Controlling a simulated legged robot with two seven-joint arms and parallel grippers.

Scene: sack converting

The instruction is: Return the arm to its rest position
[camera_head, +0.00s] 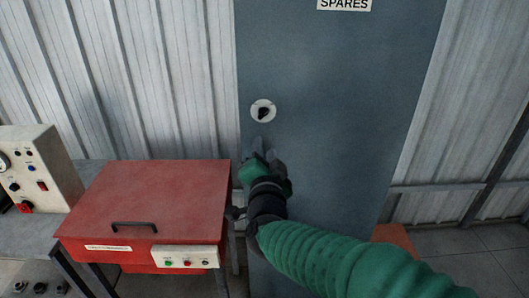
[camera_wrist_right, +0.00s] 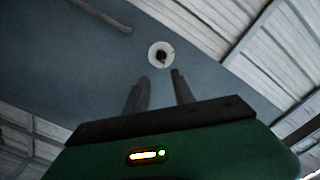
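My right arm (camera_head: 330,258) has a green ribbed sleeve and reaches in from the lower right. My right gripper (camera_head: 265,150) is in front of the grey-blue cabinet door, just below the round lock with a black knob (camera_head: 263,111). In the right wrist view the gripper's two dark fingers (camera_wrist_right: 160,88) stand apart with nothing between them. The lock (camera_wrist_right: 160,55) shows beyond the fingertips, and a gap seems to separate them from it. My left gripper is in neither view.
The tall cabinet (camera_head: 330,70) carries a SPARES label (camera_head: 344,4). A red machine (camera_head: 150,200) with a black handle and buttons stands left of my gripper. A control box (camera_head: 38,165) sits on a bench at far left. Corrugated wall stands behind. Floor shows at lower right.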

